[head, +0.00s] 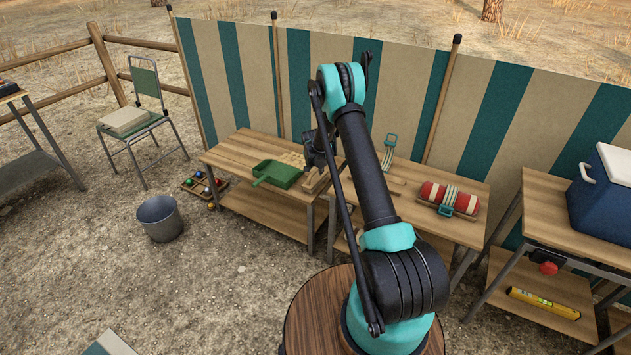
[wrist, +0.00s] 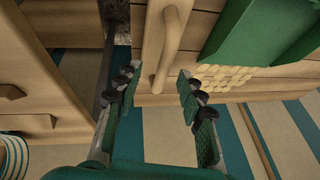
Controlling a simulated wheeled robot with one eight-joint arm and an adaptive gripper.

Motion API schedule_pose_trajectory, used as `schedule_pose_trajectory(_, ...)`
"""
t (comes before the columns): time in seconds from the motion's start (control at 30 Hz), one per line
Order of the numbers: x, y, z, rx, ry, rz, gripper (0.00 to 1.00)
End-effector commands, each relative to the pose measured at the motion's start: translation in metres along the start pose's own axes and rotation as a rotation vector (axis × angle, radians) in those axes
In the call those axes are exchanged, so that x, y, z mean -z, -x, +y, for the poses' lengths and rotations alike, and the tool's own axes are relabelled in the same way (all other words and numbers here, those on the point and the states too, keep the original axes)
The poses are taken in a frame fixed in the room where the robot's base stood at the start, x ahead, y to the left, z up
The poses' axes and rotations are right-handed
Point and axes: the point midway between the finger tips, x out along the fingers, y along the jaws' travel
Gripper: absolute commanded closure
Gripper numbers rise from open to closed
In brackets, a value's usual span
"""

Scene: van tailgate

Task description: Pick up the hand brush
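A pale wooden piece with a raised rounded handle (wrist: 172,45) lies near the edge of the slatted table. It may be the hand brush, but no bristles show. In the head view this wooden piece (head: 313,183) is partly hidden by my arm. My gripper (wrist: 160,84) is open and empty, with the near end of the handle showing between its fingertips. Whether they are level with the handle or above it I cannot tell. In the head view my gripper (head: 318,158) is a dark shape over the table's right end.
A green dustpan (head: 277,174) lies beside the wooden piece, near a pale woven patch (wrist: 225,76). A second table (head: 440,228) stands to the right across a narrow gap, bearing a strapped red roll (head: 449,198). A striped windbreak (head: 250,80) stands behind.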

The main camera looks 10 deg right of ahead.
Motion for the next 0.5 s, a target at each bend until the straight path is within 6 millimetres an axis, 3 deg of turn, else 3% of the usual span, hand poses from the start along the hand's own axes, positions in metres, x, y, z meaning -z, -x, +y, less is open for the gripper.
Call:
schedule_pose_trajectory(0.3, 0.004, -0.039, -0.005, 0.0, -0.001, 0.0, 0.61)
schedule_pose_trajectory(0.5, 0.004, -0.048, -0.005, 0.0, -0.001, 0.0, 0.61)
